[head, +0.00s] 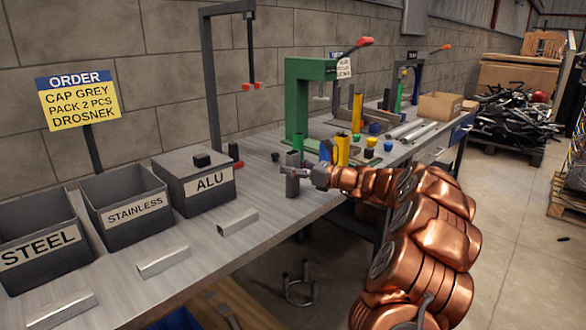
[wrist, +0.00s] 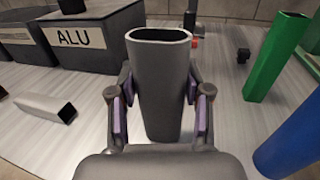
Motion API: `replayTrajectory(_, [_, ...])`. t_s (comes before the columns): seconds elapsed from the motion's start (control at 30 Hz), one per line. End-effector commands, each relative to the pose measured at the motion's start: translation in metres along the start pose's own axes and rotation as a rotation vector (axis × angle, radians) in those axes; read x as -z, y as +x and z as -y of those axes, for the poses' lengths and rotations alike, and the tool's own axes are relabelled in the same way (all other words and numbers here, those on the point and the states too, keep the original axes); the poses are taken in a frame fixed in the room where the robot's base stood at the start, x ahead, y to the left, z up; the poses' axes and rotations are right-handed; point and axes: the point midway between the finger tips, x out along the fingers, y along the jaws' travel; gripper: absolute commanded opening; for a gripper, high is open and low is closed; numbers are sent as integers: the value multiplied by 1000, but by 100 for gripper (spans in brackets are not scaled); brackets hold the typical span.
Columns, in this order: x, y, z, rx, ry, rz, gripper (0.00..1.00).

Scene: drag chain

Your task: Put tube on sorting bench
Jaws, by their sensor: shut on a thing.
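A grey oval tube (head: 292,187) stands upright at the sorting bench (head: 204,246), near its front edge. In the wrist view the tube (wrist: 160,75) fills the middle, with its dark open top facing up. My gripper (head: 297,171) is shut on the tube, with one purple-padded finger on each side. The tube's lower end looks to be at the bench top (wrist: 222,130), but I cannot tell whether it touches.
The STEEL (head: 42,252), STAINLESS (head: 133,212) and ALU (head: 208,184) bins stand to the left. Short metal profiles (head: 162,260) lie along the front edge. Green (wrist: 275,60) and blue (wrist: 295,137) tubes stand close on the right. A green press (head: 298,95) stands behind.

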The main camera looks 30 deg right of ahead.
Motion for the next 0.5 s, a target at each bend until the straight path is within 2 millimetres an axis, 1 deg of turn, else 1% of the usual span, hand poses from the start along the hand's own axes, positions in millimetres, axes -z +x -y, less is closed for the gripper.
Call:
replayTrajectory(0.1, [2, 0, 0, 0, 0, 0, 9])
replayTrajectory(0.13, [2, 0, 0, 0, 0, 0, 52])
replayTrajectory(0.33, [2, 0, 0, 0, 0, 0, 73])
replayTrajectory(0.5, [2, 0, 0, 0, 0, -1, 74])
